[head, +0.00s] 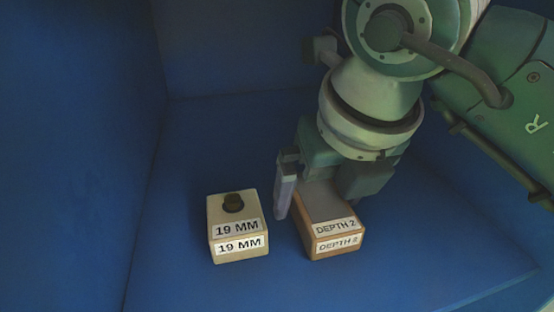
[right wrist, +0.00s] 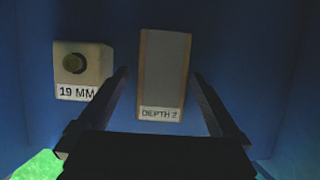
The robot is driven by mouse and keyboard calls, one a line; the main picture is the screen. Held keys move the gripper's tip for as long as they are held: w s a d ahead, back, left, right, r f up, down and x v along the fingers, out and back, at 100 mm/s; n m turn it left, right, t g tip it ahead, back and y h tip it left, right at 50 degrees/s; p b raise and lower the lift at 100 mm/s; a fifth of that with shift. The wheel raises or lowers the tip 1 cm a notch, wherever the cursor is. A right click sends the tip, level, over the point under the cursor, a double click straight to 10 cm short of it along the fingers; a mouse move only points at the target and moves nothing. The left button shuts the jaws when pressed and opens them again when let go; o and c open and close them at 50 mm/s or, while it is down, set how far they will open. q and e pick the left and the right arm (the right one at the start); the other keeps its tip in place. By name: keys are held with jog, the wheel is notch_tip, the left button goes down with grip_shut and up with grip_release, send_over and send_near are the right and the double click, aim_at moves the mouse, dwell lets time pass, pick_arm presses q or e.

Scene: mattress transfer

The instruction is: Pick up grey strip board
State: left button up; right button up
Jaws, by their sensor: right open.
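A block labelled "DEPTH 2" (head: 333,244) lies on the blue surface, with wooden sides and a grey strip along its top; it also shows in the right wrist view (right wrist: 163,75). My right gripper (head: 312,205) is open above this block, and its arm hides the block's far end in the head view. In the right wrist view the two dark fingers (right wrist: 160,80) stand to either side of the block, with visible gaps. I cannot tell how far above it the fingertips are. My left gripper is not in view.
A pale block labelled "19 MM" (head: 238,240) with a dark round knob on top stands just left of the "DEPTH 2" block. It also shows in the right wrist view (right wrist: 83,70). Blue walls (head: 75,130) rise at the left and back. The blue floor (head: 180,150) is otherwise clear.

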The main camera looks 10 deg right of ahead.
jog(key=shift+w+d+f, duration=0.1)
jog(key=shift+w+d, duration=0.15)
jog(key=shift+f, duration=0.1)
jog(key=shift+s+a, duration=0.15)
jog(key=c, duration=1.4)
